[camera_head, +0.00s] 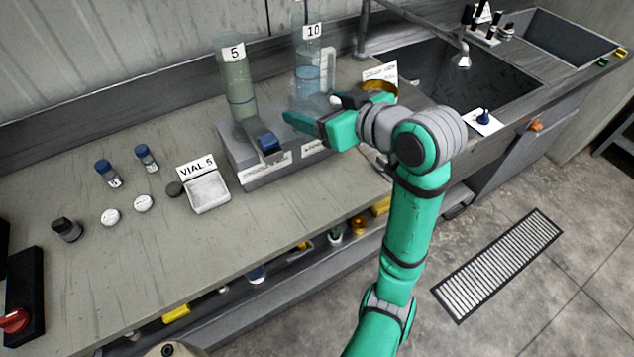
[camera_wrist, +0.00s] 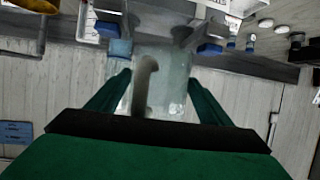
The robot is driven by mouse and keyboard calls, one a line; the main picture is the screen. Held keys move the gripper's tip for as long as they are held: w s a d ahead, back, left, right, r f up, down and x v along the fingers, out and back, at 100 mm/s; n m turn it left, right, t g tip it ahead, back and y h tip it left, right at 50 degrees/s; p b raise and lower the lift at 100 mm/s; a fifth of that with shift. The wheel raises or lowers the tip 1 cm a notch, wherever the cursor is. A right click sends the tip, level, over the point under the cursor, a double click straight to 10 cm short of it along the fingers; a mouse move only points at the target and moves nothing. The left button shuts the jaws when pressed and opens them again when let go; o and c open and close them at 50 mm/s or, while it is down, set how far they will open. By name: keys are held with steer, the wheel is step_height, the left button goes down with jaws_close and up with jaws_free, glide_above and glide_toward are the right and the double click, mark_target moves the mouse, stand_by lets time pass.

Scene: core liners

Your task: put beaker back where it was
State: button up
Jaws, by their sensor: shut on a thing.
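A clear glass beaker (camera_wrist: 174,85) with a pale curved handle (camera_wrist: 146,82) sits between the fingers of my gripper (camera_wrist: 160,80) in the wrist view. My gripper (camera_head: 318,106) is shut on the beaker, over the back right of the grey stand (camera_head: 240,163) in the head view. There the beaker is faint and partly hidden by the fingers. A tall cylinder marked 10 (camera_head: 308,50) with blue liquid stands just behind. I cannot tell whether the beaker touches the stand.
A cylinder marked 5 (camera_head: 236,75) stands at the left of the stand. A scale (camera_head: 207,192) with a VIAL 5 card (camera_head: 196,166), blue-capped vials (camera_head: 108,173) and white discs (camera_head: 143,203) lie on the bench to the left. A sink (camera_head: 455,75) is at the right.

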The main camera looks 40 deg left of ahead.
step_height(320, 180, down, 24)
steer(key=shift+r, duration=0.1)
stand_by(0.5)
steer(key=shift+f, duration=0.2)
steer(key=o, duration=1.2)
steer(key=shift+r, duration=0.2)
steer(key=v, duration=1.2)
steer(key=shift+s+d, duration=0.1)
steer(key=shift+s, duration=0.05)
steer(key=shift+f, duration=0.1)
